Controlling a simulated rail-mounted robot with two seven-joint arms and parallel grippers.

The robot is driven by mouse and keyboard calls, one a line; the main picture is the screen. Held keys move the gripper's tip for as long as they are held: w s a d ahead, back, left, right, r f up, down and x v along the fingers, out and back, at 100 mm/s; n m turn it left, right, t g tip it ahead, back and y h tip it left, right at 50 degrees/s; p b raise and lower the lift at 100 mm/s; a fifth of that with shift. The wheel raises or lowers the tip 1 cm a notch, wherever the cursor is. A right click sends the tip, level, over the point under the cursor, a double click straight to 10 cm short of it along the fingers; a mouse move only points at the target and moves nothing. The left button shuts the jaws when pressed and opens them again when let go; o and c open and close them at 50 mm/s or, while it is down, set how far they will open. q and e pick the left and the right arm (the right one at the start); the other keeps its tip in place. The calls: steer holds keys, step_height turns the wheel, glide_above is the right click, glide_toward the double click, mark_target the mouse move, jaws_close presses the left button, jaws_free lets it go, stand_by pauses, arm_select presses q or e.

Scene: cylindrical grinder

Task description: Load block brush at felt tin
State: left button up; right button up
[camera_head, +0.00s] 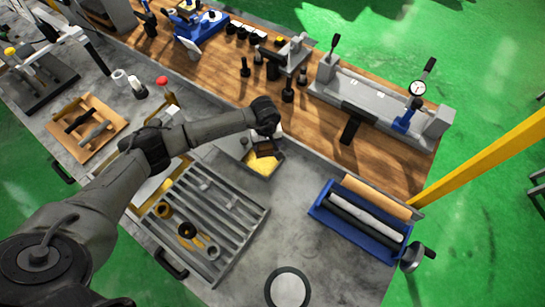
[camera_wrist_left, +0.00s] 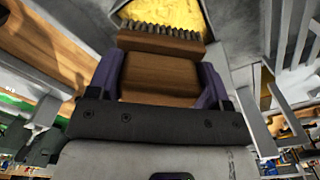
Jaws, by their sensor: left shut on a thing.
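My left gripper (camera_head: 265,143) hangs at the end of my left arm, over the felt tin. The felt tin (camera_head: 263,166) is a grey box with a yellow inside; part is hidden by my gripper and arm. In the left wrist view the gripper's purple fingers (camera_wrist_left: 160,78) are shut on both sides of the block brush (camera_wrist_left: 160,42), a brown wooden block with a row of dark bristles. The bristle edge lies against the yellow felt (camera_wrist_left: 160,12) in this view; I cannot tell whether it touches. My right gripper is not in view.
A slatted grey tray (camera_head: 222,216) with rings and a wrench lies in front of the tin. A blue tray with rollers (camera_head: 362,220) stands to the right. Bench centres with a dial gauge (camera_head: 380,105) stand behind. Bare grey bench lies between the trays.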

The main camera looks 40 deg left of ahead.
mark_target(261, 150)
arm_select(q)
steer(key=a, duration=0.2)
steer(key=shift+w+a+f, duration=0.1)
steer(key=shift+a+f, duration=0.15)
steer(key=shift+a, duration=0.05)
steer(key=shift+s+f, duration=0.2)
steer(key=shift+f, duration=0.1)
steer(key=shift+f+b, duration=1.8)
steer(key=shift+f, duration=0.9)
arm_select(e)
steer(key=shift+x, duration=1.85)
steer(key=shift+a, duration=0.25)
arm_select(q)
steer(key=shift+f+b, duration=0.4)
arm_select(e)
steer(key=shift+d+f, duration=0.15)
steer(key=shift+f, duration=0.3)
arm_select(q)
steer(key=shift+w+f, duration=0.1)
steer(key=shift+f, duration=0.05)
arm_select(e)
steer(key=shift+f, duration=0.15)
arm_select(q)
steer(key=shift+b, duration=0.35)
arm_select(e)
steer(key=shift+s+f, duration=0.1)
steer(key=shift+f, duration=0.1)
